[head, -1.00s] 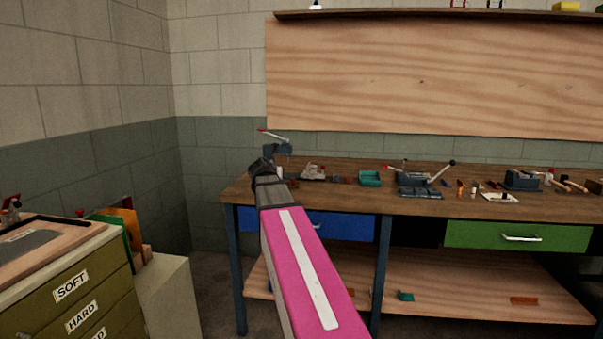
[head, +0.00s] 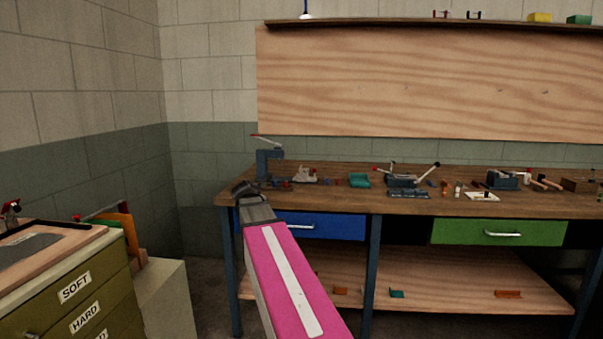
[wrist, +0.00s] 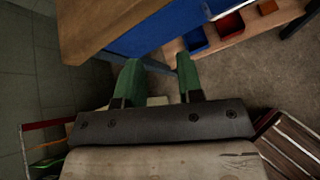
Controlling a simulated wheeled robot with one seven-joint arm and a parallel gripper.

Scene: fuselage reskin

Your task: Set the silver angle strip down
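My gripper (head: 245,188) is at the end of my pink arm, in front of the left end of the workbench in the head view. In the wrist view its two green fingers (wrist: 159,75) stand apart, with no strip seen between them. A pale patch shows low between the fingers; I cannot tell what it is. I cannot make out the silver angle strip in either view.
The wooden workbench (head: 330,195) holds vises and small tools, with a blue drawer (head: 330,227), a green drawer (head: 498,232) and a lower shelf (head: 450,285). A labelled olive drawer cabinet (head: 75,300) stands at left. Bare floor shows in the wrist view (wrist: 255,75).

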